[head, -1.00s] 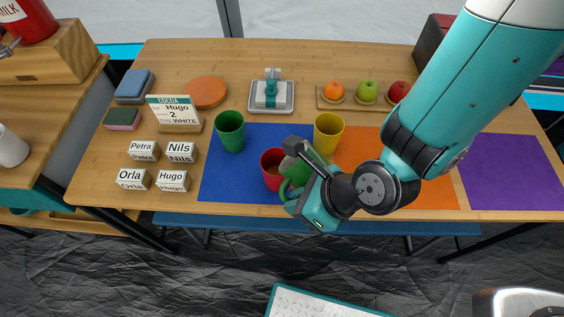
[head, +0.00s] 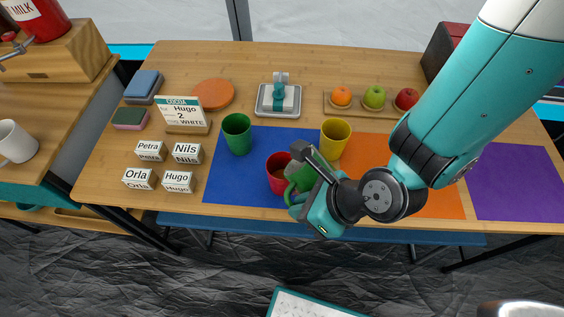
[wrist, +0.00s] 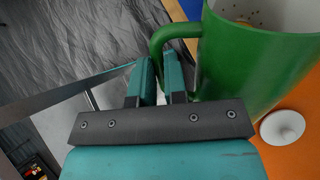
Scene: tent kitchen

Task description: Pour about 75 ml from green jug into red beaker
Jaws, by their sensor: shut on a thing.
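The green jug (head: 302,179) is held by its handle (wrist: 165,38) in my gripper (head: 297,196). The jaws are shut on the handle, as the wrist view (wrist: 160,82) also shows. In the wrist view the jug body (wrist: 250,65) fills the upper right, with its mouth partly cut off by the frame. The red beaker (head: 275,180) stands on the blue mat, just left of the jug in the head view. The jug and my gripper cover part of its right side. I cannot tell the jug's exact tilt or whether liquid is flowing.
A green cup (head: 237,134) and a yellow cup (head: 334,140) stand behind. The blue mat (head: 222,185), orange mat (head: 440,203) and purple mat (head: 515,185) cover the front of the table. Name blocks (head: 178,181) and a cocoa card (head: 186,113) stand at left.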

